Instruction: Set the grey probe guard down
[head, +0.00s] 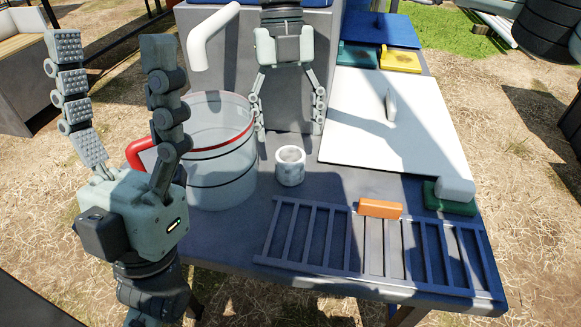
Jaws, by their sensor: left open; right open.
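The grey probe guard (291,172), a short, pale, mottled cylinder with an open top, stands upright on the grey table (240,222). My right gripper (289,134) reaches down from the top centre. It is open and empty, its fingers spread wide just behind the guard, which looks clear of them. My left gripper (112,48) is in the left foreground, open and empty, with its fingers pointing up. It is well away from the guard and partly covers the left side of the clear bucket.
The clear bucket (222,165) with a red band stands left of the guard, under a white spout (207,45). A slotted rack (330,240) with an orange block (380,208) lies in front. A white board (370,140) is at right. Bare table surrounds the guard's front.

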